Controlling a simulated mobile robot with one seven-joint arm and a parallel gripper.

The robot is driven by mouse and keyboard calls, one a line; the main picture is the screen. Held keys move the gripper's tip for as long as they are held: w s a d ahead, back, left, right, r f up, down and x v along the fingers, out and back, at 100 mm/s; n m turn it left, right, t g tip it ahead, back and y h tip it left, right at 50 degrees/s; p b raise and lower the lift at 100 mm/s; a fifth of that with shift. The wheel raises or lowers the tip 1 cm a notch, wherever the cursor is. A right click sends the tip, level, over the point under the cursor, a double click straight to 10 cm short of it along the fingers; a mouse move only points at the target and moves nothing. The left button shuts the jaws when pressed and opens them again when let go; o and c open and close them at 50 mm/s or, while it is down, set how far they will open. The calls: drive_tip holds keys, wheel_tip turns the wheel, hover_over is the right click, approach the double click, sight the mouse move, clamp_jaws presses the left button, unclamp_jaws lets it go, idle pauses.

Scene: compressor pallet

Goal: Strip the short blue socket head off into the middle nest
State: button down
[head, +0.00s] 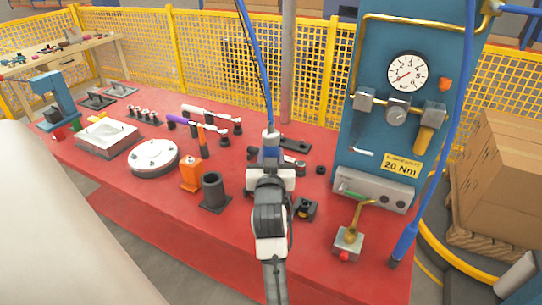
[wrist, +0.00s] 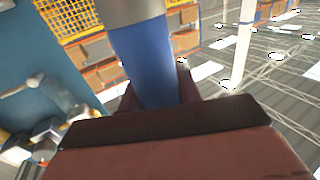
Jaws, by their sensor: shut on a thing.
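My gripper (head: 269,163) is shut on a blue cylindrical tool (head: 270,141) that hangs from a blue hose above the red bench. In the wrist view the blue body (wrist: 148,62) stands between my jaws (wrist: 160,112), with a grey collar above. The tool's lower end is hidden by my gripper and arm, so the short blue socket head cannot be made out. A dark flat block (head: 295,146) lies just behind the tool and is partly covered. I cannot tell which fixture holds the middle nest.
The red bench (head: 130,178) carries a round white flange (head: 153,155), an orange block (head: 190,175), a black cup (head: 214,190) and a small black block (head: 305,209). A blue gauge panel (head: 385,130) stands at the right. Yellow fencing (head: 200,45) runs behind.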

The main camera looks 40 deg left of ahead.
drive_tip(key=shift+f+b, duration=0.3)
drive_tip(key=shift+f, duration=0.05)
drive_tip(key=shift+w+a, duration=0.15)
drive_tip(key=shift+w, duration=0.55)
idle(0.6)
drive_tip(key=shift+w, duration=0.3)
drive_tip(key=shift+w+a, duration=0.25)
drive_tip(key=shift+w, duration=0.6)
drive_tip(key=shift+w+a, duration=0.2)
drive_tip(key=shift+w, duration=0.65)
idle(1.0)
drive_tip(key=shift+r+p, duration=0.45)
drive_tip(key=shift+p, duration=0.05)
idle(0.8)
wheel_tip(320, 180, up, 5)
drive_tip(key=p, duration=0.3)
drive_tip(key=shift+f+p, duration=0.1)
drive_tip(key=shift+p, duration=0.3)
drive_tip(key=shift+s+f, duration=0.1)
drive_tip(key=shift+s, duration=0.05)
idle(0.4)
